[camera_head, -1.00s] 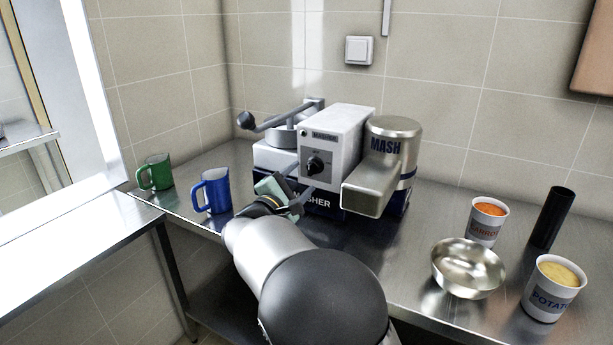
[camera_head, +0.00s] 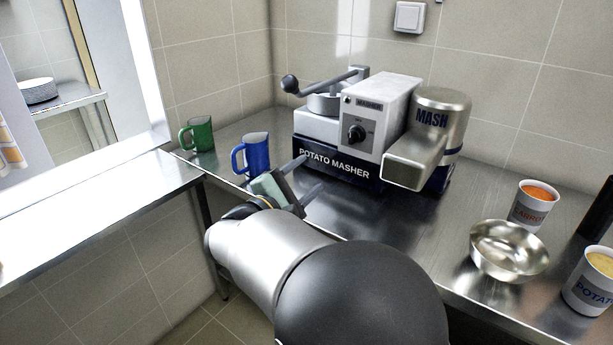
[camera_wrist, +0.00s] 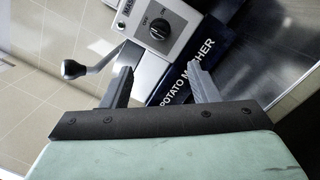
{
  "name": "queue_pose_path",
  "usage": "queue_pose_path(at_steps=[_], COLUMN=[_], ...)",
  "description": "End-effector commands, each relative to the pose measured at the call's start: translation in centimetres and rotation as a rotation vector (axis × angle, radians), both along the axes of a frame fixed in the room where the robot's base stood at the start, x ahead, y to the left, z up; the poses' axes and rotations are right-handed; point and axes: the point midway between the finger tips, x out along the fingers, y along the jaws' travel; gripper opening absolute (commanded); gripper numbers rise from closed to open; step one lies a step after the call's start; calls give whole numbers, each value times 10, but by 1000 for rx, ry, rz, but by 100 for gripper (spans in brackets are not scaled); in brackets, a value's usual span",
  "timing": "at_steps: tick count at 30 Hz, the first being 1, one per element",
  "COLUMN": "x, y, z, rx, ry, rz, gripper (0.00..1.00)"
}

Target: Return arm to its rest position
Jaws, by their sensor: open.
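My gripper (camera_head: 307,177) is open and empty in front of the potato masher, over the front part of the steel counter. In the wrist view, the two fingers of my gripper (camera_wrist: 160,88) stand wide apart with nothing between them. Behind them shows the potato masher (camera_wrist: 184,62), with its dial, its lever and its dark front label. In the head view the potato masher (camera_head: 332,158) stands upright against the tiled wall, apart from the fingers as far as I can tell. My arm reaches up from the bottom of the picture.
A blue mug (camera_head: 257,153) stands close left of my gripper, with a green mug (camera_head: 203,133) farther left. A metal bowl (camera_head: 508,251), a carrot cup (camera_head: 533,205) and a potato cup (camera_head: 590,284) stand at the right. The counter (camera_head: 408,228) before the masher is clear.

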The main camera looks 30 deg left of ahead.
Motion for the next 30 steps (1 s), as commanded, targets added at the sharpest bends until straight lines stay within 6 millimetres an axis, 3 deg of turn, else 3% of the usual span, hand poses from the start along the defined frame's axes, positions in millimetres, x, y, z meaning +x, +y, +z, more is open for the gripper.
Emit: queue_pose_path(at_steps=[7,11,14,17,20,23,27,30], x=[1,11,26,34,27,3,-64,-122], y=[-1,-27,-80,-153,-228,-299,-384,-417], z=[0,1,1,-5,-13,-22,-33,-39], rx=[1,23,76,169,292,452,777,1077], ry=[2,45,132,259,392,521,686,763], rz=[-3,-57,-165,-321,-487,-663,-933,-1116], gripper=[55,55,55,55,55,55,55,55])
